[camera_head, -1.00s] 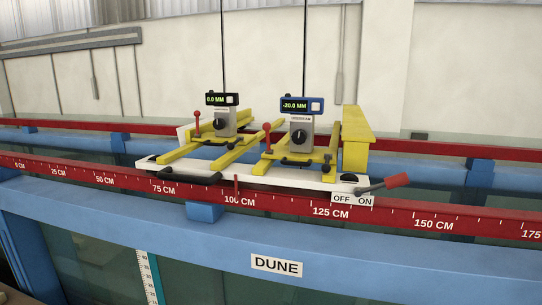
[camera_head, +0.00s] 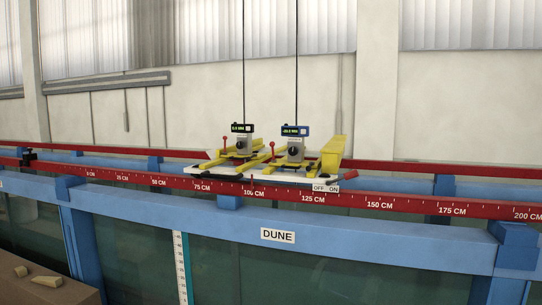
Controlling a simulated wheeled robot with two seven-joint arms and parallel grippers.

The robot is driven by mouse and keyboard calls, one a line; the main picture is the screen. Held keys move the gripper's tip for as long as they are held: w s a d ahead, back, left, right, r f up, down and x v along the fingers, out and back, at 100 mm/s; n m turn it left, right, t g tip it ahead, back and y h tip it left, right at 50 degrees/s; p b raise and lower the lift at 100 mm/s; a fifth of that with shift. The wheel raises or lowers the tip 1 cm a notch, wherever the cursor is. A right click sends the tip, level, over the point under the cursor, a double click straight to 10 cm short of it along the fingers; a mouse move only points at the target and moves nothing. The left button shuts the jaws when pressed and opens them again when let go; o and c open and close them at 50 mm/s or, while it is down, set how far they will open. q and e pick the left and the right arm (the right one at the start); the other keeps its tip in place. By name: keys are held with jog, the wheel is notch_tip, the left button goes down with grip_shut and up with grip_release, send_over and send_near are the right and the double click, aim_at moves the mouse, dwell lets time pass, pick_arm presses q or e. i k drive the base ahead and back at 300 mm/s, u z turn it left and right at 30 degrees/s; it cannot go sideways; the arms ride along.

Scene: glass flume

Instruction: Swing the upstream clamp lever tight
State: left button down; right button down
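A white carriage plate (camera_head: 207,169) with yellow frames (camera_head: 332,152) sits across the red rails of the flume, near the 75 to 125 CM marks. Two small red-knobbed levers stand up on it, a left one (camera_head: 225,143) and a right one (camera_head: 271,146). A larger red-handled lever (camera_head: 350,174) sticks out to the right at the plate's front right corner, above an OFF/ON label (camera_head: 325,188). I cannot tell which is the upstream clamp lever. Neither of my grippers is in view.
A brown surface (camera_head: 60,292) with small blocks lies lower left.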

aim_at(272, 143)
jog(key=u, duration=0.8)
jog(key=i, duration=1.25)
jog(key=z, duration=0.35)
